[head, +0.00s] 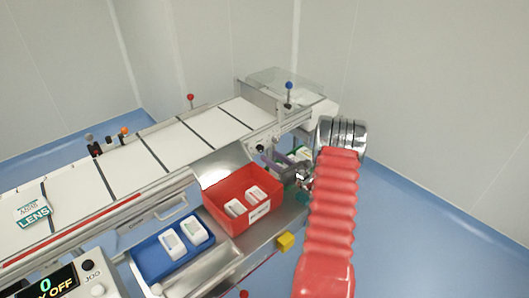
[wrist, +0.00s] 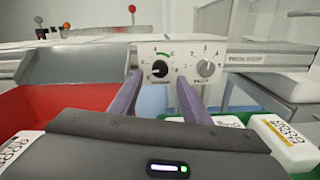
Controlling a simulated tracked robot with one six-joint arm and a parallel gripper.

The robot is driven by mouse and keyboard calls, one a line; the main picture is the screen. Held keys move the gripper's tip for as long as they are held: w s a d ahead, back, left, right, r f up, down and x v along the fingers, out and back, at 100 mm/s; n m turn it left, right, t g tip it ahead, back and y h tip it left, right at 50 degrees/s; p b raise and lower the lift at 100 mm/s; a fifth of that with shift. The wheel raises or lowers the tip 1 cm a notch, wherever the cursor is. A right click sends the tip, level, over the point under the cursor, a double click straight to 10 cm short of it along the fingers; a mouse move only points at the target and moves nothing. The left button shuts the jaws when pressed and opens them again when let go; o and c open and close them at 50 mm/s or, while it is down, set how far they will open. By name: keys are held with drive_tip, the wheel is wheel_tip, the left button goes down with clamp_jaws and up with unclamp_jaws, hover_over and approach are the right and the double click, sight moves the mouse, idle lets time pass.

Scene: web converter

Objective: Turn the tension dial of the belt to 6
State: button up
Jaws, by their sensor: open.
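In the wrist view a pale panel carries two dials. The left one is a black dial (wrist: 159,69) with a green arc along its upper edge; the right one is a grey dial (wrist: 206,68) ringed by numbers. The lettering is too small to tell which is labelled tension. My gripper (wrist: 159,80) is open and empty, its purple fingers pointing at the panel, one either side of the black dial in the picture. I cannot tell if they touch it. In the head view my gripper (head: 268,160) is at the machine's near side, by a small dark knob (head: 260,149).
A red bin (head: 230,214) with white packs is left of my gripper, and a blue tray (head: 150,246) lies farther left. The white belt (head: 130,165) runs behind them. White packs (wrist: 280,140) sit below my right finger. A yellow block (head: 285,242) is at the front edge.

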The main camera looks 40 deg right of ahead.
sight(262, 150)
drive_tip(key=shift+w+a, duration=0.1)
drive_tip(key=shift+w, duration=2.65)
drive_tip(key=c, duration=1)
